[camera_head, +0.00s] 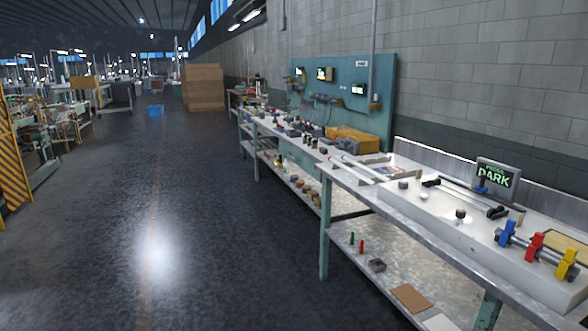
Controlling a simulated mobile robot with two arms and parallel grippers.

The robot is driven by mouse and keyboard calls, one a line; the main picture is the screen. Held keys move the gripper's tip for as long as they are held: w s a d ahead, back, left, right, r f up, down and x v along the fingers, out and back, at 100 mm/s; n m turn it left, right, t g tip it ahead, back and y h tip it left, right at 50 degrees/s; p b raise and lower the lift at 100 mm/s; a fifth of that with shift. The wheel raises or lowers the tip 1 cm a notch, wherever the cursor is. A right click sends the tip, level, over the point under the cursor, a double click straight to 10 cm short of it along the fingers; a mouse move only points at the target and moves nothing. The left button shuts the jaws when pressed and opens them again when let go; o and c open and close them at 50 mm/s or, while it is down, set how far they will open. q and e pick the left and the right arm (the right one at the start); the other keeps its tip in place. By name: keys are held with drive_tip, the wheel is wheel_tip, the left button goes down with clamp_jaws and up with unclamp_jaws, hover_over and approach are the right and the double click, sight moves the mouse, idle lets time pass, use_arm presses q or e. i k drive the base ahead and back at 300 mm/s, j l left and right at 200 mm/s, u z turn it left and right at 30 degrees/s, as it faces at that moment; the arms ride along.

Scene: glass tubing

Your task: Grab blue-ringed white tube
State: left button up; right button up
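Two long thin white tubes lie side by side at the left end of the near workbench (345,178). One white tube (350,170) is nearer the front edge, and the other white tube (364,168) is just behind it. They are small in this view, and I cannot tell which one has a blue ring. Neither of my grippers is in view.
A raised white panel (450,238) on the bench carries dark knobs and blue, red and yellow clamps (536,246). A small screen reading DARK (495,178) stands behind it. A lower shelf (365,240) holds small items. The floor (190,240) in front is clear.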

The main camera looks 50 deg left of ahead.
sight(383, 178)
drive_tip(key=i+j+u, duration=0.3)
drive_tip(key=j, duration=0.15)
drive_tip(key=i+j+u, duration=0.1)
drive_tip(key=j+u, duration=0.2)
drive_tip(key=i+j+u, duration=0.25)
drive_tip(key=j, duration=0.2)
drive_tip(key=i+j, duration=0.5)
drive_tip(key=i, duration=0.25)
drive_tip(key=i+j+u, duration=0.1)
drive_tip(key=i, duration=0.3)
